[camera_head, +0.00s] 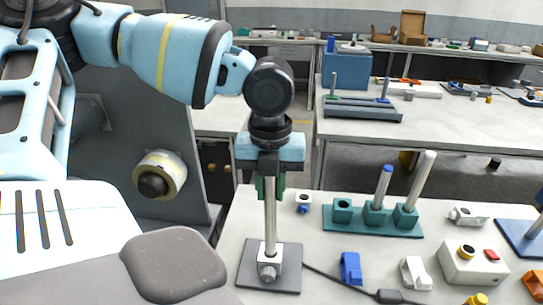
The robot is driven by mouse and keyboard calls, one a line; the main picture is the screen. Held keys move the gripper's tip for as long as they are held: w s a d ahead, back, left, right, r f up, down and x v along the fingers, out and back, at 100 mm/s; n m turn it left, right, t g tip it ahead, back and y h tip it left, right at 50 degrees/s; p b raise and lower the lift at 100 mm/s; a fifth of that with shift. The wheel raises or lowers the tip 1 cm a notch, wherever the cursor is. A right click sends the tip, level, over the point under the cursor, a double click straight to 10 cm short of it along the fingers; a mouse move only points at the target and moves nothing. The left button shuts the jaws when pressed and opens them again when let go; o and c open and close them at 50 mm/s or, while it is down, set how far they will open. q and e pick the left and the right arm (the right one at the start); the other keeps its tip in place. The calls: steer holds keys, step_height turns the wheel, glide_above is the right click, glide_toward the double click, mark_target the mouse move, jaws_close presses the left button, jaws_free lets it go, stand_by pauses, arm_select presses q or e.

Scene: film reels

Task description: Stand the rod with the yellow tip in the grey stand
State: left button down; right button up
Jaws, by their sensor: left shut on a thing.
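My left gripper (269,178) points down and is shut around the upper part of a silver rod (270,222). The rod is upright; its top is hidden by the gripper, so I cannot see a yellow tip. Its lower end meets the metal holder on the grey stand (288,254), a dark square plate on the near table. I cannot tell how deep the rod sits in the holder. My right gripper is not in view.
A teal rack (343,225) with a blue-tipped rod (382,186) and a pale rod (421,180) stands right of the stand. A blue clamp (350,268), a white clamp (415,273) and a switch box (470,268) lie nearer. A black cable runs from the plate.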

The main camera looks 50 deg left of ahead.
arm_select(q)
steer(key=shift+f, duration=0.25)
steer(key=c, duration=1.1)
jaws_free()
steer(key=shift+c, duration=0.2)
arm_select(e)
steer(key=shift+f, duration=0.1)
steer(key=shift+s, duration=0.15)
arm_select(q)
step_height(320, 180, up, 7)
steer(key=shift+p, duration=0.3)
steer(key=shift+r, duration=0.45)
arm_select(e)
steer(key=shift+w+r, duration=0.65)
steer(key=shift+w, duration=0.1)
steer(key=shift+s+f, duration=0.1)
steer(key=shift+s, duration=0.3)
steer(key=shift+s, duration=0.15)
